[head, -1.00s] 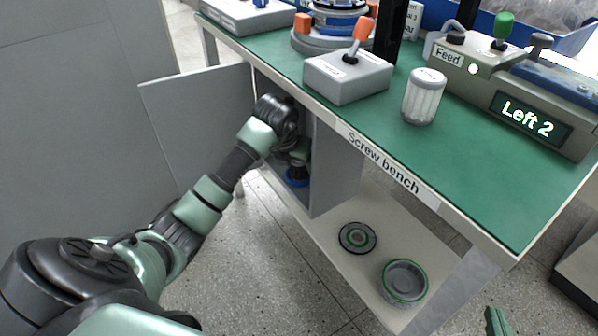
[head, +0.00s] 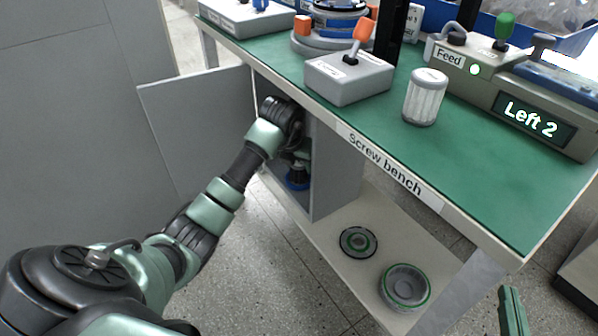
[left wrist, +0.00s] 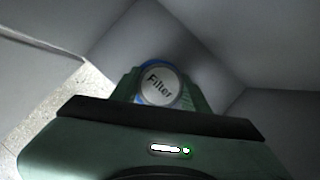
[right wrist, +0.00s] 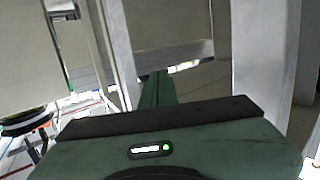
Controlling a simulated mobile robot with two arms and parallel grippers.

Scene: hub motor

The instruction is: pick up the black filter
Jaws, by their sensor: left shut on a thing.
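My left gripper (head: 299,166) reaches down into the open grey cabinet (head: 338,172) under the bench. In the left wrist view its fingers (left wrist: 158,90) are shut on a round filter (left wrist: 160,84). The filter has a pale end face marked "Filter" and a blue rim; its sides are mostly hidden. In the head view only a dark part with a blue ring (head: 297,181) shows below the fingers, low in the cabinet. My right gripper (head: 513,312) is at the lower right edge of the head view. Its fingers (right wrist: 156,88) look closed together and empty.
The cabinet door (head: 195,125) stands open to the left. The cabinet walls are close around the left gripper. Two round parts (head: 358,241) (head: 405,286) lie on the lower shelf.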

